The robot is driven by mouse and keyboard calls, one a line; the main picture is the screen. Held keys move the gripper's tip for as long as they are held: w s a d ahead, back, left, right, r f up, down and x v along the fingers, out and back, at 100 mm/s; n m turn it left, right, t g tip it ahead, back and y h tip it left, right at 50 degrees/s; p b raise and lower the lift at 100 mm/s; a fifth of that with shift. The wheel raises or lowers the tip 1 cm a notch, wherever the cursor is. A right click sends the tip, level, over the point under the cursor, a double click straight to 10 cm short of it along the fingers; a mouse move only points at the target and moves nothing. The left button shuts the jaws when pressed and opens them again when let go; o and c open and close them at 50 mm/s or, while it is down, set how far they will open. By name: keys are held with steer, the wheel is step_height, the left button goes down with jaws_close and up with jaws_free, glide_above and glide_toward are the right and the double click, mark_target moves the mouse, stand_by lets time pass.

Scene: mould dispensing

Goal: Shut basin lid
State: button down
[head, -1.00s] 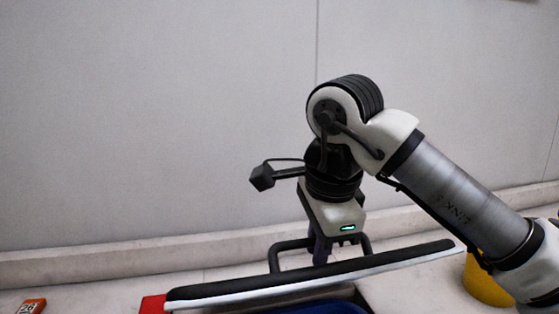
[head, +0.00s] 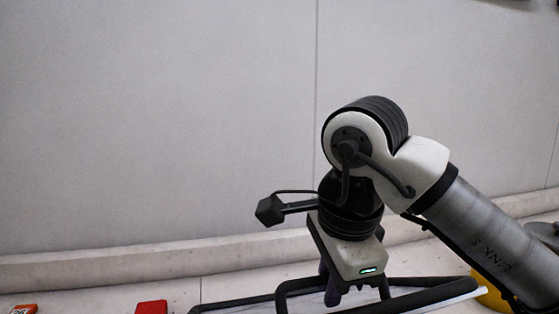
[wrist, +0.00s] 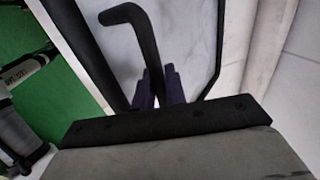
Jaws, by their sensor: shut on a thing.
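The basin lid (head: 470,296) is a pale panel with a black rim, low in the head view. Its bent black handle (head: 281,297) stands up from it. My gripper (head: 333,292) points down at the handle and is shut on it. In the wrist view the pale lid (wrist: 192,42) fills the upper middle, and the black handle (wrist: 147,42) runs between the purple fingers of my gripper (wrist: 159,88). The lid's near part is cut off by the bottom of the head view. The basin does not show clearly now, so I cannot tell how far the lid is from it.
A red block (head: 152,307) and an orange numbered piece (head: 24,309) lie at the lower left. A yellow round object (head: 490,292) is at the lower right, partly behind my arm. A pale wall (head: 160,120) stands behind. A green surface (wrist: 62,105) shows in the wrist view.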

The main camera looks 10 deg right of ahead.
steer(key=s+f+b, duration=0.2)
steer(key=f, duration=0.1)
steer(key=shift+s+b, duration=0.2)
steer(key=shift+b, duration=0.15)
steer(key=shift+s+f, duration=0.1)
steer(key=shift+s, duration=0.1)
steer(key=s+f+b, duration=0.2)
steer(key=f, duration=0.1)
steer(key=shift+s+f+b, duration=0.25)
steer(key=shift+b, duration=0.15)
